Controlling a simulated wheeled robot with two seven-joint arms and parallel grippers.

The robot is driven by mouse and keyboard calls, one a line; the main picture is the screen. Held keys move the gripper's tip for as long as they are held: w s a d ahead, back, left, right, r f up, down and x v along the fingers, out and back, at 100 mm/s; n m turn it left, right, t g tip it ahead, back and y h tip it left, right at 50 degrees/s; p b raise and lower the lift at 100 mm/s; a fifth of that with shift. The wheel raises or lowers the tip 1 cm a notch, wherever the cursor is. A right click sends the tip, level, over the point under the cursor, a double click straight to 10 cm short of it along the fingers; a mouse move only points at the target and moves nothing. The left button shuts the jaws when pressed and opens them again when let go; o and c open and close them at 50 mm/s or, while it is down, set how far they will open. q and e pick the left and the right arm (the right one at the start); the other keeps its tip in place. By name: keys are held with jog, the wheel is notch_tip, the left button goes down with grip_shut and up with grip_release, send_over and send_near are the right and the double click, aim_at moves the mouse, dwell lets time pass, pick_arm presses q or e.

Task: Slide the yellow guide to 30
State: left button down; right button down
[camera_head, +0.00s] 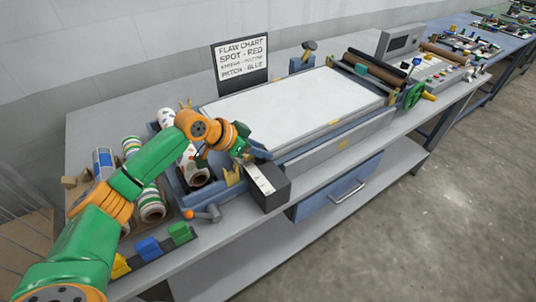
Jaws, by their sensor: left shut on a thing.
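My left gripper (244,157) reaches down at the near left corner of the white press bed (300,100). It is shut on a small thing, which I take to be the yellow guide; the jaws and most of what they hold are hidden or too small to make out. A yellow piece (232,176) shows just below and left of the jaws. A white strip with faint marks (262,180) lies on a dark block right beside the gripper; its numbers are too small to read. My right gripper is not in view.
Patterned rolls (150,205) lie left of the press. Blue, green and yellow blocks (148,247) stand at the front left. A sign (241,60) stands behind the bed. A green handwheel (413,96) and control panel are at the right. The bed top is clear.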

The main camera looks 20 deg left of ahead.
pick_arm(q)
jog(key=shift+r, duration=0.1)
jog(key=c, duration=0.7)
grip_release()
jog(key=b+v, duration=0.2)
jog(key=v, duration=0.5)
